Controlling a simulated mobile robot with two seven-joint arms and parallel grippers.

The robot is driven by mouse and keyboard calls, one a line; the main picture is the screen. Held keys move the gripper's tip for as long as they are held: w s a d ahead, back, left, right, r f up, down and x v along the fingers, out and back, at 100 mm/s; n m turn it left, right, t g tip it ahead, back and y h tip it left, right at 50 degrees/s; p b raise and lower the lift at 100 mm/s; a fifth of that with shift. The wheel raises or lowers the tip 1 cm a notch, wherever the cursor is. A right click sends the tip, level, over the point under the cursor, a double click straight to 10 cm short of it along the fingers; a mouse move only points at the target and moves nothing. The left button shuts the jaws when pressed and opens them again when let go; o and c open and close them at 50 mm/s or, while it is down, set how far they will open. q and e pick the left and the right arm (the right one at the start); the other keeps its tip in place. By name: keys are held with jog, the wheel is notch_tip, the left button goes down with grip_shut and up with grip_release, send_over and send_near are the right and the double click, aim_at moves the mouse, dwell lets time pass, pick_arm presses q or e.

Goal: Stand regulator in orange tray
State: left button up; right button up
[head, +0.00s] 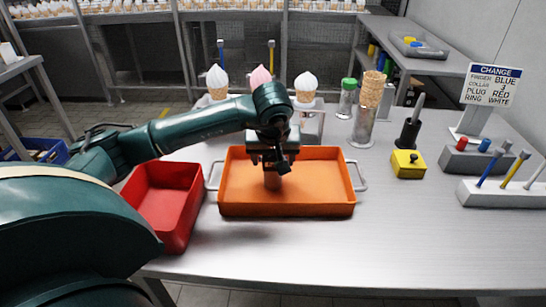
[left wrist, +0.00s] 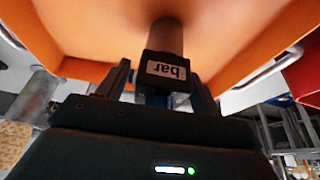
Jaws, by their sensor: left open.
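The regulator has a dark block with a white "bar" label and a grey cylinder; in the left wrist view its label side (left wrist: 167,70) faces the camera. In the head view only its lower cylinder (head: 272,181) shows below my gripper. It appears upright, the cylinder end toward the floor of the orange tray (head: 315,185). My left gripper (head: 272,162) is over the tray, pointing down. Its two fingers (left wrist: 160,90) are open, one on each side of the regulator's dark block. The block's upper part is hidden by the gripper. My right gripper is not in view.
A red bin (head: 165,200) stands left of the tray. Behind are cones in a stand (head: 306,86), a green-capped jar (head: 347,98) and a cone stack (head: 370,90). A yellow block (head: 408,164) and tool holders stand right. The table's front right is clear.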

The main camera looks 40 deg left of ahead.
pick_arm(q)
jog(key=shift+r, duration=0.1)
jog(key=shift+r, duration=0.35)
jog(key=p+v, duration=0.1)
jog(key=v, duration=1)
jog(key=shift+r, duration=0.2)
jog(key=shift+s+d, duration=0.1)
